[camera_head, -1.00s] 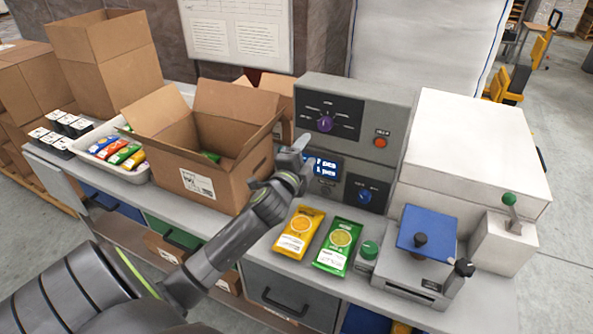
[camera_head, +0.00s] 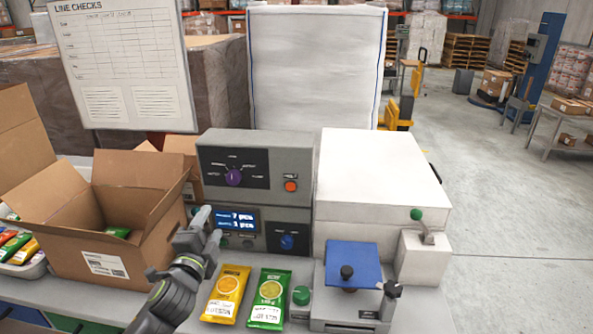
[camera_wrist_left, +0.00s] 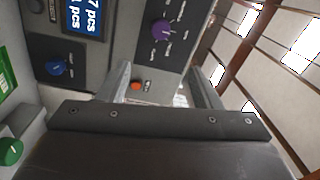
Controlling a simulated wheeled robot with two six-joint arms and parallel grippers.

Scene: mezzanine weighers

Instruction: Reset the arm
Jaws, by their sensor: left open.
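My left arm comes in from the lower left of the head view. Its gripper (camera_head: 209,226) is open and empty, in the air in front of the control unit (camera_head: 255,165), just right of the open carton (camera_head: 90,230). In the left wrist view the two fingers (camera_wrist_left: 163,88) stand apart with nothing between them; the unit's purple knob (camera_wrist_left: 161,32), blue knob (camera_wrist_left: 54,68) and orange button (camera_wrist_left: 136,86) show beyond. My right gripper is not in view.
An orange pouch (camera_head: 227,295) and a green pouch (camera_head: 270,298) lie on the counter below the control unit. A blue-topped device (camera_head: 352,266) and a white cabinet (camera_head: 378,180) stand to the right. A tray of packets (camera_head: 30,266) sits far left. Open floor lies at right.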

